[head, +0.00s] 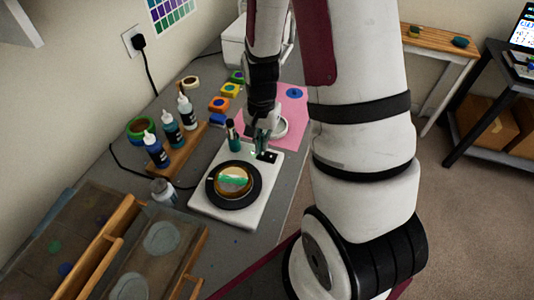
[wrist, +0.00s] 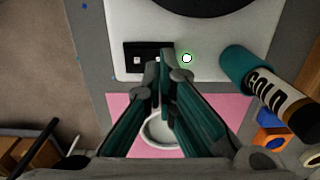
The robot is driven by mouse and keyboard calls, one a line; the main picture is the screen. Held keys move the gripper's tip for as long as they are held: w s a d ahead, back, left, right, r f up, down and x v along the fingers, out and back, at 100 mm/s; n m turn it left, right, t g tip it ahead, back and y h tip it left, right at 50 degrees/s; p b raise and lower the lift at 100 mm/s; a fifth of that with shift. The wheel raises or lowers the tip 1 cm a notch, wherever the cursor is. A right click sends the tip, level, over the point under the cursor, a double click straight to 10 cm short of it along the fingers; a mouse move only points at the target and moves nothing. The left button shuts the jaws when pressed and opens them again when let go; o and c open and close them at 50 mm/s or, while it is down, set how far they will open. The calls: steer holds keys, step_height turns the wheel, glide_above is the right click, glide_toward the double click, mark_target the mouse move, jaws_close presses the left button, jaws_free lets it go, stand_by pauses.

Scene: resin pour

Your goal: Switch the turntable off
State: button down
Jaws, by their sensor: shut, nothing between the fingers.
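The turntable (head: 270,175) has a white base and a black platter (head: 212,188). A round wooden-edged piece (head: 233,180) with green and gold lies on the platter. In the wrist view, the base (wrist: 125,25) carries a black switch panel (wrist: 133,50) with small white marks and a green-ringed light (wrist: 186,58) to its right. My gripper (head: 263,152), with teal fingers, is shut and empty. Its fingertips (wrist: 160,70) are over the panel and hide part of it. I cannot tell whether they touch it.
A pink mat (head: 294,112) with a white ring is behind the turntable. Several dropper bottles (head: 171,132) stand in a wooden rack at left.

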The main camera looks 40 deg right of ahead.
mark_target(263, 153)
steer(key=shift+f+b, duration=0.45)
steer(key=shift+f, duration=0.65)
stand_by(0.4)
steer(key=shift+r, duration=0.1)
steer(key=shift+r+p, duration=1.75)
steer(key=shift+r, duration=1.75)
